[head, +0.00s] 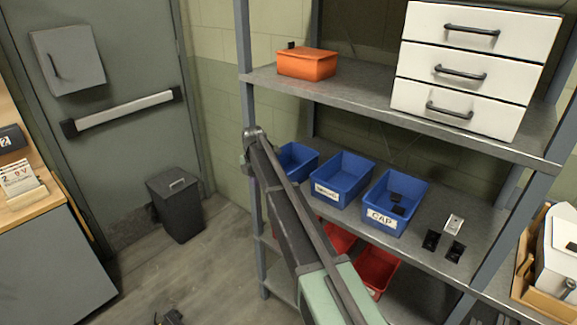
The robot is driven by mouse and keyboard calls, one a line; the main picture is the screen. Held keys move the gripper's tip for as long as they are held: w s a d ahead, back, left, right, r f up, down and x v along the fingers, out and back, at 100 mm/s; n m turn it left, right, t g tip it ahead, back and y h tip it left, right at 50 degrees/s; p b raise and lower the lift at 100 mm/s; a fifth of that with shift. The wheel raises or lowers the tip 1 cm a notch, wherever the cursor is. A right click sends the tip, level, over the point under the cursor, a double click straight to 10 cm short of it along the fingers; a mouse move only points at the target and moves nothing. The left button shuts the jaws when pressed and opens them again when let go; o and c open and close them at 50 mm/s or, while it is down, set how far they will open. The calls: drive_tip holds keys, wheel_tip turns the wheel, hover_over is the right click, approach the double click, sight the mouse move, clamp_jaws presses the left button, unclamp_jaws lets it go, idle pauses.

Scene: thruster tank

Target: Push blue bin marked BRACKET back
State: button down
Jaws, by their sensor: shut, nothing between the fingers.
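Three blue bins stand in a row on the middle shelf in the head view. The middle blue bin (343,172) has a white front label with small, blurred text that looks like BRACKET; no contents show in it. The right blue bin (404,187) is labelled CAP and holds small dark parts. The left blue bin (300,155) is partly hidden by my arm, and I cannot see its label. My arm rises from the bottom of the view to a joint left of the bins. I cannot make out my gripper or its fingers.
The shelf (480,218) is bare behind the small loose parts (454,224) right of the CAP bin. Red bins (377,268) sit below. A blue-grey post (248,75) stands at left. An orange bin (307,63) and white drawers (460,72) are on the upper shelf.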

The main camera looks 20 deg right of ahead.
wheel_tip(320, 180, up, 5)
drive_tip(key=p, duration=0.4)
drive_tip(key=shift+r+p, duration=0.2)
drive_tip(key=shift+p, duration=0.1)
